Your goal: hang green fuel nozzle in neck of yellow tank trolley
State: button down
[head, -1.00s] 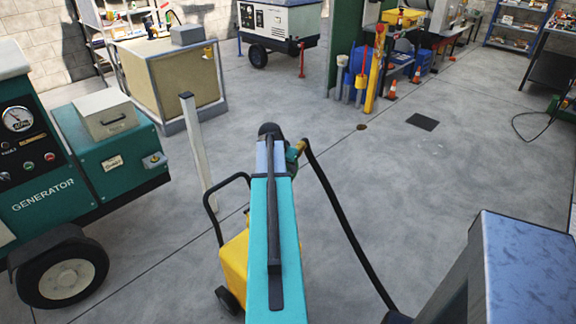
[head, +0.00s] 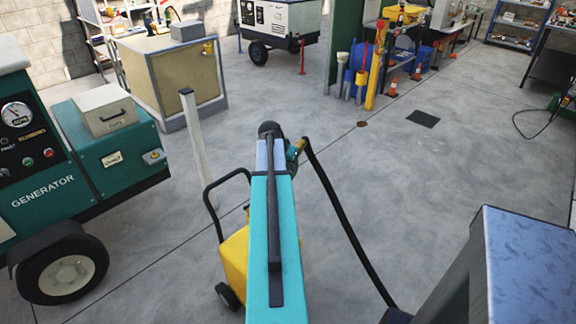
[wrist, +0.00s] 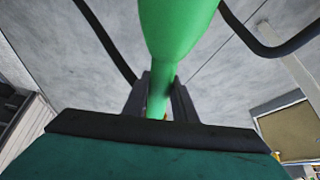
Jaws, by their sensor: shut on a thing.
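My gripper (wrist: 160,92) is shut on the green fuel nozzle (wrist: 175,30), whose body fills the upper middle of the wrist view.
A pale upright post (head: 196,140) stands behind the trolley. The green generator (head: 110,155) is at the left, and a beige crate (head: 175,80) is behind it. A yellow bollard (head: 376,75) and cones stand at the back. The floor (head: 400,180) right of the hose is clear.

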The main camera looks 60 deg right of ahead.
jog(key=shift+f, duration=0.3)
dwell(0.4)
jog(key=shift+f+b, duration=0.95)
jog(key=shift+f, duration=0.5)
jog(key=shift+f+b, duration=1.35)
jog(key=shift+f, duration=0.8)
jog(key=c, duration=1.4)
grip_release()
jog(key=shift+o, duration=0.2)
jog(key=shift+a, duration=0.1)
jog(key=shift+b+v, duration=0.7)
jog(key=shift+v, duration=6.15)
